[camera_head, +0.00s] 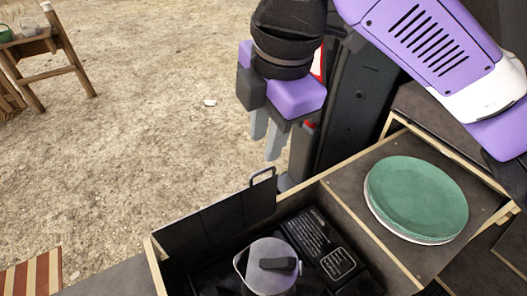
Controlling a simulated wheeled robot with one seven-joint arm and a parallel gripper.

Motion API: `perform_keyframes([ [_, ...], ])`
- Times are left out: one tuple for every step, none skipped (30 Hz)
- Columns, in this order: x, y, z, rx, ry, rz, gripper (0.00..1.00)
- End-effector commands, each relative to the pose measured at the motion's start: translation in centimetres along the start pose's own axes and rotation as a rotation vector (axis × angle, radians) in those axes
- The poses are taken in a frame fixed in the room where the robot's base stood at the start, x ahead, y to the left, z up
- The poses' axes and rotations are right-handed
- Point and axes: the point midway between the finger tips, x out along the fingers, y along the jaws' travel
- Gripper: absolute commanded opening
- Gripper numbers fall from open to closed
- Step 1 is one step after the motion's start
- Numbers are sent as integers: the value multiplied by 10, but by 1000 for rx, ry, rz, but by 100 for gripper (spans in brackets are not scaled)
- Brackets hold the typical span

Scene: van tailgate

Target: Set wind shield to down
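The wind shield (215,225) is a dark panel standing upright along the left side of the stove box. A small loop handle (263,172) sticks up at its far right end. My gripper (265,147) points down, above and just behind that handle in the picture. Its two grey fingers show a narrow gap with nothing between them, and they look apart from the handle. The dark stove (337,263) lies inside the wooden box, and a metal pot with a black-knobbed lid (268,268) stands on it, hiding part of it.
A stack of plates, green on top (416,198), sits on the dark counter to the right. The wooden box edge (372,237) runs between counter and stove. A dark van post (352,100) stands behind my gripper. Open gravel lies left; a wooden chair (45,60) is far off.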

Motion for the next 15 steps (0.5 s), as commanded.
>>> perform_keyframes([
  [1,-2,2,-4,-10,-9,29],
  [3,-2,3,-5,-12,-11,29],
  [6,-2,3,-5,-12,-12,29],
  [9,-2,3,-5,-11,-12,29],
  [13,-2,3,-5,-11,-11,29],
  [19,-2,3,-4,-11,-11,29],
  [23,-2,3,-4,-10,-11,29],
  [28,-3,3,-4,-9,-11,29],
  [35,-2,3,-2,-10,-11,29],
  [40,-2,3,-2,-10,-11,29],
  [44,-2,3,-2,-9,-11,29],
  [50,-2,3,-3,-9,-10,29],
  [54,-2,3,-3,-9,-10,29],
  [58,-2,3,-3,-9,-10,29],
  [63,-2,2,-3,-8,-9,29],
])
